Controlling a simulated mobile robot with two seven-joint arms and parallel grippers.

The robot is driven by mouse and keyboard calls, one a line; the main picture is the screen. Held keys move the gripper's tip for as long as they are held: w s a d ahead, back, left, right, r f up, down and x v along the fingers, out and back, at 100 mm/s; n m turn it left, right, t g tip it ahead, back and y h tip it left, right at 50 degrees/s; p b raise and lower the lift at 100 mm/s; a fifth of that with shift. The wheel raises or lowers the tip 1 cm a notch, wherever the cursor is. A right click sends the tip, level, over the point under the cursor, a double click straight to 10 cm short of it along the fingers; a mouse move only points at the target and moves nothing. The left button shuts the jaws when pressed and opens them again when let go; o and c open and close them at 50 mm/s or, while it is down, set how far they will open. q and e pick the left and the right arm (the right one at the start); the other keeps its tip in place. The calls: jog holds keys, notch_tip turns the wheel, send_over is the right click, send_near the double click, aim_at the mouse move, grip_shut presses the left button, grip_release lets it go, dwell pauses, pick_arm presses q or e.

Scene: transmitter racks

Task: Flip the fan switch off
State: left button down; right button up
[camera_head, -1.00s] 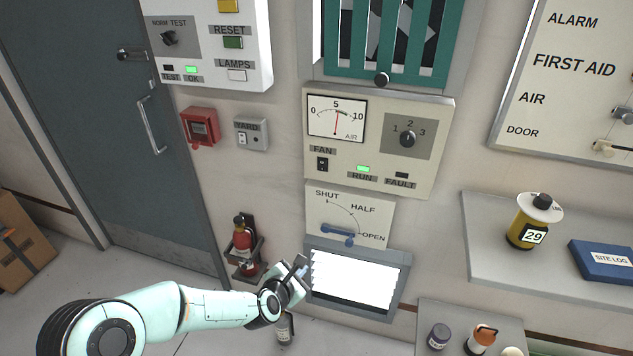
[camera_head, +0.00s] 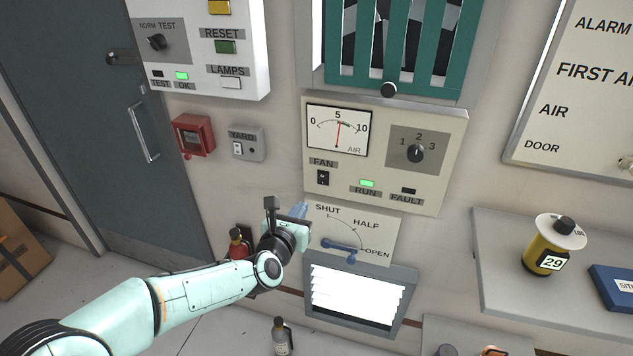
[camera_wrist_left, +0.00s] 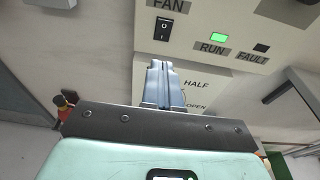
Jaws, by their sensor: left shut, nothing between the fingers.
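The fan switch (camera_head: 323,178) is a small black rocker under the FAN label on the cream air panel (camera_head: 440,185). It also shows near the top of the left wrist view (camera_wrist_left: 164,29). The green RUN lamp (camera_head: 367,183) is lit, and the FAULT lamp (camera_head: 409,191) is dark. The gauge (camera_head: 338,129) needle points near 5. My left gripper (camera_head: 301,209) is shut and empty, below and a little left of the switch. Its blue-grey fingers (camera_wrist_left: 163,84) point up toward the switch, apart from it in the picture. My right gripper is not in view.
Below the panel is a SHUT/HALF/OPEN plate with a blue lever (camera_head: 341,248), near my left gripper. A white louvre (camera_head: 357,298) sits under it. The YARD switch (camera_head: 246,144) and red box (camera_head: 193,135) are to the left. A shelf (camera_head: 500,270) juts out at right.

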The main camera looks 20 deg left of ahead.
pick_arm(q)
jog(key=p, duration=0.4)
send_near(320, 177)
jog(key=w+f, duration=0.1)
jog(key=w, duration=0.1)
jog(key=w+p, duration=0.1)
jog(key=w, duration=0.1)
jog(key=w+p, duration=0.1)
jog(key=shift+w+d+r, duration=0.15)
jog(key=shift+w+d, duration=0.1)
jog(key=shift+w, duration=0.55)
jog(key=shift+s, duration=0.15)
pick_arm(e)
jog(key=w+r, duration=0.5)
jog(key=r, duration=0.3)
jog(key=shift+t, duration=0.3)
